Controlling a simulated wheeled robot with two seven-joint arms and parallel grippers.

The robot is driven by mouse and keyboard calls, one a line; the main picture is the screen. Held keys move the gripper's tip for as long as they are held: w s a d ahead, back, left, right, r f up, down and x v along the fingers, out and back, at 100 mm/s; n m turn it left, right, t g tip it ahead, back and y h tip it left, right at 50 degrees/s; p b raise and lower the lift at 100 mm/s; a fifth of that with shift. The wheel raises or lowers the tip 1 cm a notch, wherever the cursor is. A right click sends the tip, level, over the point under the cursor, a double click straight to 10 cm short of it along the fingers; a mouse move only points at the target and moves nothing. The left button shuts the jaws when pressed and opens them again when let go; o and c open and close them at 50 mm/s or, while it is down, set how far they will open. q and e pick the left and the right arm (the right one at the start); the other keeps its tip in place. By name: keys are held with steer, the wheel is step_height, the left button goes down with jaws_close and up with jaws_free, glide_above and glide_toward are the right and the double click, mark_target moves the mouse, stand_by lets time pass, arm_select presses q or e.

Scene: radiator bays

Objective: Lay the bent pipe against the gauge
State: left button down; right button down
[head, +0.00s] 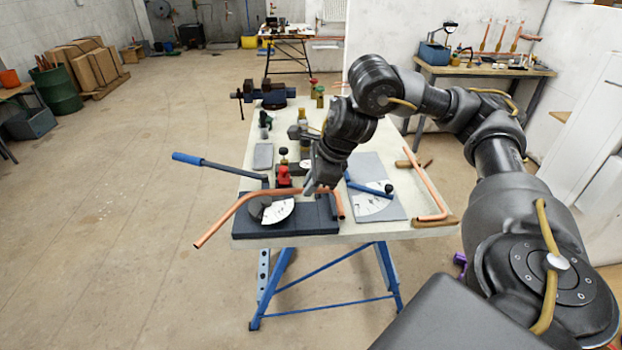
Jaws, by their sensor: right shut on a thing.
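The bent copper pipe (222,222) runs from a low left end beyond the table's front-left edge, up over the dark bender block, then right to a short bend pointing down. My right gripper (312,190) is shut on it near its right part, its fingers pointing down. The pipe passes over a dark bender (300,222) with a white dial (278,210) and a blue-handled lever (190,159); I cannot tell whether it touches. The gauge, a grey plate (394,208) with a white scale and blue arm, lies flat just right of the pipe. My left gripper is out of view.
Another copper pipe (428,192) lies at the table's right edge beside a wooden piece (436,222). A vise (267,95), small valves and a grey pad (263,156) stand farther back on the table (400,230).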

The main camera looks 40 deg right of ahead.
steer(key=s+a+f+n+g, duration=0.2)
steer(key=a+n+g, duration=0.1)
steer(key=a+n, duration=0.5)
steer(key=s+a+f+n+g, duration=0.2)
steer(key=a+n, duration=0.6)
steer(key=a, duration=0.4)
steer(key=s+a+f+n+g, duration=0.2)
steer(key=s+a+n+g, duration=0.1)
steer(key=a+n, duration=0.5)
steer(key=s+a, duration=0.1)
steer(key=a, duration=0.2)
steer(key=shift+s+f+n+g, duration=0.15)
steer(key=shift+f+n+g, duration=0.1)
steer(key=shift+n+g, duration=0.15)
